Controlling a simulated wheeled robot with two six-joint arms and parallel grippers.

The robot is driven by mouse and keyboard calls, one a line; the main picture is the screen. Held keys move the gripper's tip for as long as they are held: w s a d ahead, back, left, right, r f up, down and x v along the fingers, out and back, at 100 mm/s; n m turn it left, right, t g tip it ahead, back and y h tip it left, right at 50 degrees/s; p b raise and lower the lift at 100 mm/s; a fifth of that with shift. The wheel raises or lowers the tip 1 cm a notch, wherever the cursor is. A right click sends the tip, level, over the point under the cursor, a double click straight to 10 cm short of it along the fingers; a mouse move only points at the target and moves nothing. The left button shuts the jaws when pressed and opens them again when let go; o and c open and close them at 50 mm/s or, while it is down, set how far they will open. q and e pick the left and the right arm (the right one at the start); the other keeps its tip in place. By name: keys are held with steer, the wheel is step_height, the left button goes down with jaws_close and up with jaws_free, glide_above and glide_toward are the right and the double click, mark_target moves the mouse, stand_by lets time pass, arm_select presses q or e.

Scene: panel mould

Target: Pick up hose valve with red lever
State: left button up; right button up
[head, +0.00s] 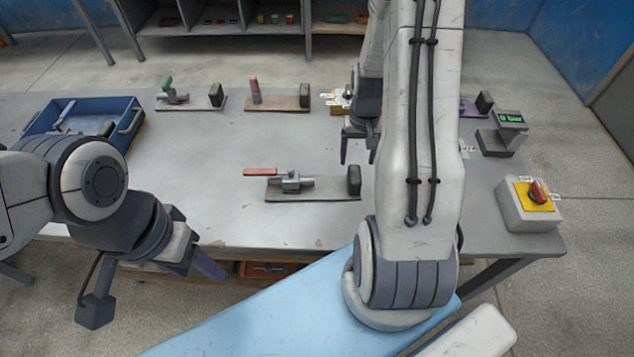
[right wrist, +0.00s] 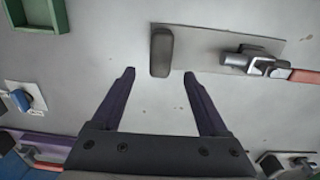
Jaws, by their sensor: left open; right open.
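The hose valve with red lever (head: 291,182) lies on a flat grey plate in the middle of the bench, its red lever (head: 261,172) pointing left in the head view. A dark block (head: 354,180) stands at the plate's right end. In the right wrist view the valve (right wrist: 248,60) and its lever (right wrist: 303,76) are at the upper right. My right gripper (head: 359,148) is open and empty; in its wrist view the fingertips (right wrist: 159,75) are either side of the dark block's lower end. My left gripper (head: 152,288) is open and empty near the bench's front left.
A green-handled valve (head: 172,95) and an upright red-handled one (head: 255,92) stand on plates behind. A blue tray (head: 128,130) is at the left. A gauge box (head: 502,138) and a yellow switch box (head: 528,208) are at the right. The bench left of the valve is clear.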

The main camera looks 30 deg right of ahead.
mark_target(355, 173)
step_height(355, 173, down, 3)
steer(key=shift+r, duration=0.1)
steer(key=f, duration=0.1)
steer(key=f+p, duration=0.1)
steer(key=s+f, duration=0.1)
steer(key=f, duration=0.1)
steer(key=shift+a+f, duration=0.1)
steer(key=shift+a, duration=0.2)
steer(key=shift+w+f, duration=0.1)
steer(key=shift+f, duration=0.45)
jaws_close()
